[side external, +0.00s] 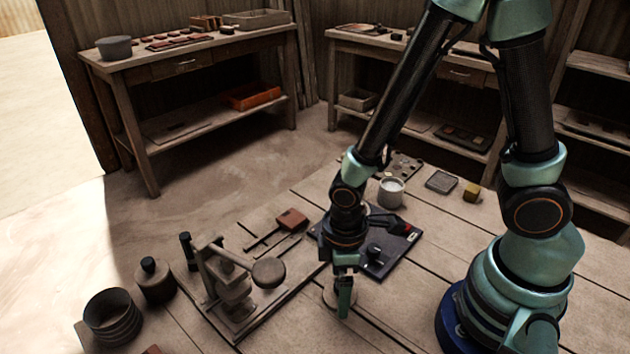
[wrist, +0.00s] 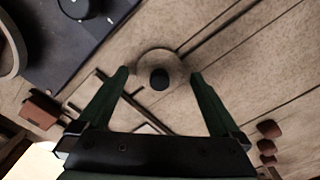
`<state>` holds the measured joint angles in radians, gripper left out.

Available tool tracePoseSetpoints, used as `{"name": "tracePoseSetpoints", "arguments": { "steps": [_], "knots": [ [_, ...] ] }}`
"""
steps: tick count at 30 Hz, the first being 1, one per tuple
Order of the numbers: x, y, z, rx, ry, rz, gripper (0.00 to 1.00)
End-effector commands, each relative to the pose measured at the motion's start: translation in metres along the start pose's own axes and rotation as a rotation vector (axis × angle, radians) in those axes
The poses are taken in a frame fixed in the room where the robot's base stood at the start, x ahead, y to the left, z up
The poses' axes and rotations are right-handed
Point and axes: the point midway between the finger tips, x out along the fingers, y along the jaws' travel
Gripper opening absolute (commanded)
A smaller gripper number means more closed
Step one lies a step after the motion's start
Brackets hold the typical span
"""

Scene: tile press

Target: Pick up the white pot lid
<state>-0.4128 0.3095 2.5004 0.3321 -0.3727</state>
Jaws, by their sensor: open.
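The pot lid is a small round pale disc with a dark knob in its middle. In the wrist view the lid (wrist: 148,64) lies flat on the wooden table, centred between the fingertips of my gripper (wrist: 160,75). The fingers are spread, one on each side of the lid, with a gap to its rim; the height above it is hard to tell. In the side external view my gripper (side external: 342,305) points down over the lid (side external: 328,299), whose edge shows beside the fingers. The fingers hide most of it there. My gripper is open and holds nothing.
A metal press (side external: 236,290) stands left of my gripper. A dark board (side external: 393,255) with a knob lies just behind it, and a pale cup (side external: 391,191) stands further back. A dark ribbed pot (side external: 112,316) and a lidded jar (side external: 155,279) stand at left. The table front right is clear.

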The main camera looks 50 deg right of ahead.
Motion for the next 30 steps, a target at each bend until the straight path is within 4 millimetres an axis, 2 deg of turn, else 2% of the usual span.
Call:
{"name": "tracePoseSetpoints", "arguments": {
  "steps": [4, 11, 12, 18, 30],
  "knots": [
    [0.0071, 0.0, 0.0002, 0.0, 0.0, 0.0, 1.0],
    [0.0077, 0.0002, -0.0001, 0.0, 0.001, 0.0, 1.0],
    [0.0077, 0.0002, -0.0001, 0.0, 0.001, 0.0, 0.96],
    [0.0076, 0.0002, -0.0001, 0.0, 0.001, 0.0, 0.23],
    [0.0036, 0.0004, -0.0007, 0.0, 0.003, 0.001, 0.23]
  ]
}}
